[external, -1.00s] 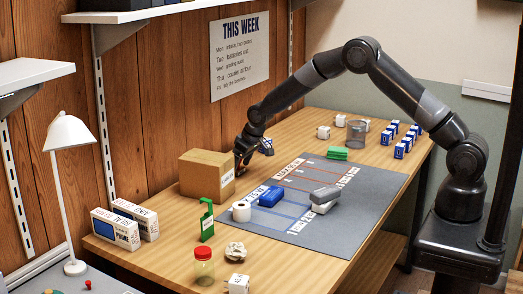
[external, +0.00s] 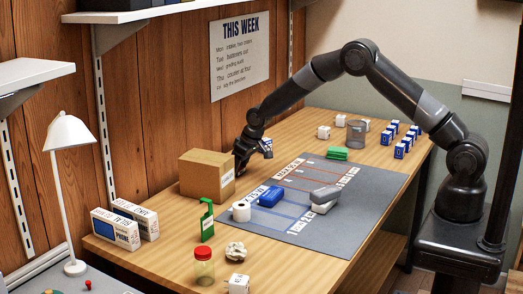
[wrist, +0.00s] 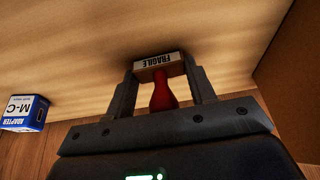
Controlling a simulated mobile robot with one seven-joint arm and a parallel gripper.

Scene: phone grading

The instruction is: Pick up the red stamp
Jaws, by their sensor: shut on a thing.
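The red stamp shows in the wrist view, with a red handle (wrist: 162,96) and a pale base labelled FRAGILE. My gripper (wrist: 162,70) is shut on it, with one finger on each side. A dark shadow lies on the wooden surface around the base; I cannot tell whether the base touches the surface. In the external view my gripper (external: 240,167) is low over the table, just behind and right of the cardboard box. The stamp is hidden there.
The cardboard box (external: 206,176) stands close beside my gripper. A blue and white adapter box (wrist: 24,113) is on the other side. The grey mat (external: 345,233) holds a blue item (external: 271,196), a white roll (external: 241,212) and a grey item (external: 324,194).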

